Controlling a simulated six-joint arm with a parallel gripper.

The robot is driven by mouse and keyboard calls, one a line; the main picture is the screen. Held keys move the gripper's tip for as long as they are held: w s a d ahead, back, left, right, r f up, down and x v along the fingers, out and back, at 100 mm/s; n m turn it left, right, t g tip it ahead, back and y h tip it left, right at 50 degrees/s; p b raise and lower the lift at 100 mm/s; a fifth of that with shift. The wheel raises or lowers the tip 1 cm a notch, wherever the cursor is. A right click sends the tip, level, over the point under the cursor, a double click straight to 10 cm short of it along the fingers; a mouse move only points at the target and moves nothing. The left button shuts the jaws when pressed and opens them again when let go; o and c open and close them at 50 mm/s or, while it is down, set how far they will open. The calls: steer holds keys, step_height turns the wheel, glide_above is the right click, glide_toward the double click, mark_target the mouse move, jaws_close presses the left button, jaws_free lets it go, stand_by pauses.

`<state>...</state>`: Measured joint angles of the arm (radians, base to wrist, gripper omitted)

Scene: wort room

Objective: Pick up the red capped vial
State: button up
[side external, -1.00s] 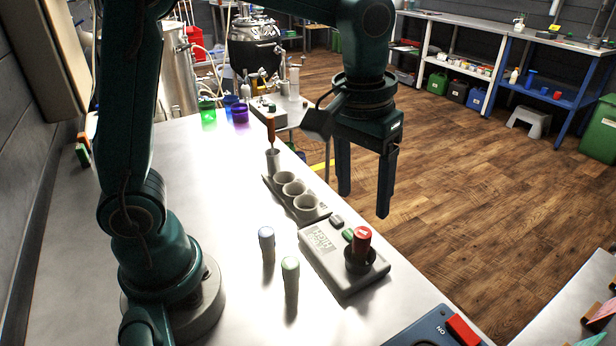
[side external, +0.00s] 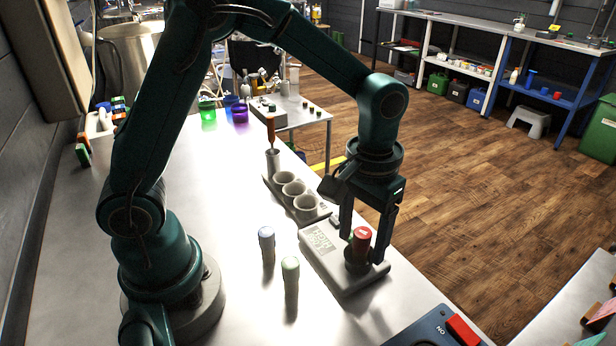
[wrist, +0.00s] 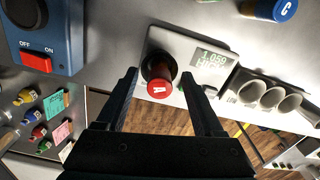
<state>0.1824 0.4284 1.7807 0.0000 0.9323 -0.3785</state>
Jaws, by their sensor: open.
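The red capped vial (side external: 361,240) stands upright in the dark holder of a grey device (side external: 335,262) on the bench. Its red cap (wrist: 160,88) faces the wrist camera. My gripper (side external: 364,243) is open, with one finger on each side of the vial's upper part in the side view. In the wrist view the fingers (wrist: 160,82) also lie left and right of the vial, with gaps showing. A blue capped vial (side external: 267,240) and a pale green capped vial (side external: 290,270) stand on the bench to the left.
A grey rack with round holders (side external: 296,190) stands behind the device. A blue box with a red switch (side external: 440,328) is at the front edge; the wrist view shows its switch (wrist: 36,61). Coloured cups (side external: 238,113) stand farther back.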

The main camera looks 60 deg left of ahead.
jaws_close()
steer(key=shift+r, duration=0.2)
